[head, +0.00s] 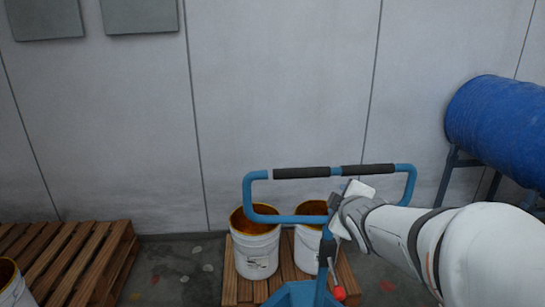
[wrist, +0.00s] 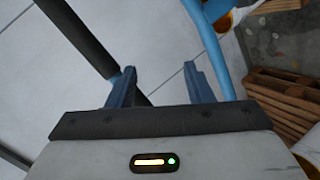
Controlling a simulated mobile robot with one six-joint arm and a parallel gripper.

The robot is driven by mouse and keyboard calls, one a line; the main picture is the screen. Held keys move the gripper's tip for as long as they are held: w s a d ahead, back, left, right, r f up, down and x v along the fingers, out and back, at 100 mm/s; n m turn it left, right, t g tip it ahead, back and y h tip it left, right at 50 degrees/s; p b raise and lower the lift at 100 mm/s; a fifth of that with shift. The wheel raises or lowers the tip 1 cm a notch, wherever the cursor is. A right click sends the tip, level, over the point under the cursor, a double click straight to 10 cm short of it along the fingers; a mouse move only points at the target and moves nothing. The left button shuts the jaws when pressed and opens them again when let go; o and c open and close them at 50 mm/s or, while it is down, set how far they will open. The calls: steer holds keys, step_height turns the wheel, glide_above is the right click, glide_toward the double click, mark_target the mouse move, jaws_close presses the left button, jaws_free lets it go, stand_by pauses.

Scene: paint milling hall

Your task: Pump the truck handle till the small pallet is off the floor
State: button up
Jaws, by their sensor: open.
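The truck handle (head: 260,198) is a blue tube loop with two black grips on its top bar, in the middle of the head view. Its blue mast (head: 323,262) runs down to the truck. The small pallet (head: 245,291) is wooden and carries two white buckets; its gap to the floor is not visible. My gripper (head: 350,203) is at the right middle of the loop, below the top bar, fingertips hard to make out. In the wrist view my gripper (wrist: 160,80) has its fingers apart. A black grip (wrist: 78,38) passes by the left finger; contact cannot be told.
A blue drum (head: 500,130) rests on a stand at right. A pale panelled wall (head: 280,90) closes the back. Bare floor (head: 180,265) shows between the pallets.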

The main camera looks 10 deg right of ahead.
mark_target(298, 171)
steer(key=a+r+n+y, duration=0.1)
steer(key=n+y, duration=0.1)
steer(key=w+a+r+n+t+y, duration=0.1)
steer(key=r+n+y, duration=0.1)
steer(key=n, duration=0.1)
steer(key=w+a+r+n+y, duration=0.1)
steer(key=a+n+y, duration=0.1)
steer(key=n, duration=0.1)
steer(key=shift+w+r+p, duration=0.1)
steer(key=shift+r+p, duration=0.2)
steer(key=shift+p, duration=0.1)
steer(key=shift+a+r+n+y, duration=0.1)
steer(key=shift+a+n+y, duration=0.5)
steer(key=shift+n, duration=0.4)
steer(key=x, duration=0.7)
steer(key=shift+w+a+r, duration=0.1)
steer(key=shift+w+a, duration=0.1)
steer(key=shift+w, duration=0.05)
steer(key=shift+c, duration=0.4)
jaws_close()
